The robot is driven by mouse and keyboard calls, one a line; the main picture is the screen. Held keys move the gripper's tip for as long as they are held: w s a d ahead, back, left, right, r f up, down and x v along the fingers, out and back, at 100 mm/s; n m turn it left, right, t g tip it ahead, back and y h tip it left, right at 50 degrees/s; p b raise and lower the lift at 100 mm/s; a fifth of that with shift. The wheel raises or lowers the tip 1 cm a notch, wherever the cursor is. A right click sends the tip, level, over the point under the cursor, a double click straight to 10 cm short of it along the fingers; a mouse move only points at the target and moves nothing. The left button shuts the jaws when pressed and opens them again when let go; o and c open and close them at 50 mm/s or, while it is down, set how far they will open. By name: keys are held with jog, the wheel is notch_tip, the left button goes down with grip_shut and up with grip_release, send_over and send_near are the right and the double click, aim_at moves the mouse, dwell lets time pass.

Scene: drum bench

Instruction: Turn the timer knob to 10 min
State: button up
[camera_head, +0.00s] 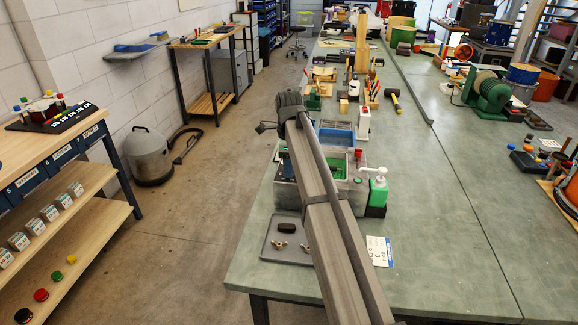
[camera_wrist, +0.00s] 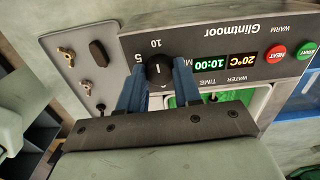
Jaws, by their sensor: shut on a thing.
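The timer knob (camera_wrist: 157,70) is a round black dial with a white line, on the dark front panel (camera_wrist: 205,52) marked Glintmoor. The blue fingers of my gripper (camera_wrist: 159,76) stand on either side of the knob, shut on it. The knob's white line points up in the wrist view, toward the printed 10; a 5 is printed at its left. The green time display (camera_wrist: 197,65) reads 10:00. In the head view the grey machine (camera_head: 351,192) stands on the bench; my arm hides the knob and gripper there.
A grey tray (camera_wrist: 66,38) with wing nuts and a dark block lies beside the panel. A red HEAT button (camera_wrist: 275,55) and green START button (camera_wrist: 305,50) are on the panel. A green pump bottle (camera_head: 377,188) and a white card (camera_head: 379,251) are near the machine.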

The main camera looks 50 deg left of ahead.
jog(key=o, duration=1)
jog(key=shift+o, duration=0.2)
jog(key=shift+r, duration=0.1)
notch_tip(320, 180, up, 14)
jog(key=shift+w+f, duration=0.1)
jog(key=shift+f, duration=0.1)
